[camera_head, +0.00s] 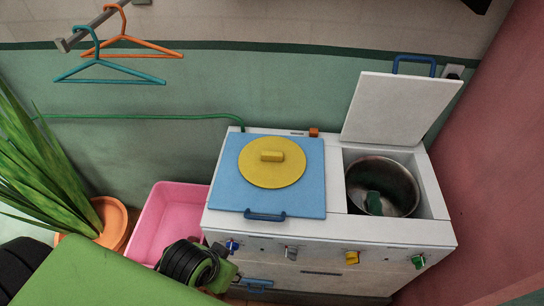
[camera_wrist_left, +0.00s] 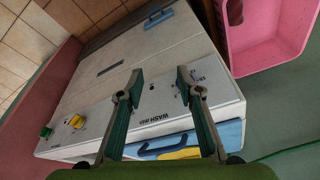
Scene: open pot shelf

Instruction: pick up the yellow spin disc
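The yellow spin disc (camera_head: 272,162) is a flat round plate with a raised yellow grip bar on top. It lies on the closed blue lid (camera_head: 302,202) on the left side of the white twin-tub washer (camera_head: 330,232). In the left wrist view, only a yellow sliver of the disc (camera_wrist_left: 180,154) shows behind my fingers. My left gripper (camera_wrist_left: 159,75) is open and empty, its fingers apart in front of the washer's control panel. In the head view, my left wrist is at the washer's front left, below the disc and apart from it. My right gripper is not in view.
The right tub (camera_head: 415,190) is open, its white lid (camera_head: 400,108) raised, with a dark green item (camera_head: 374,203) inside. A pink basin (camera_head: 160,215) and a potted plant (camera_head: 40,170) stand left. Hangers (camera_head: 110,68) hang from a rail. A blue handle (camera_head: 265,216) edges the blue lid.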

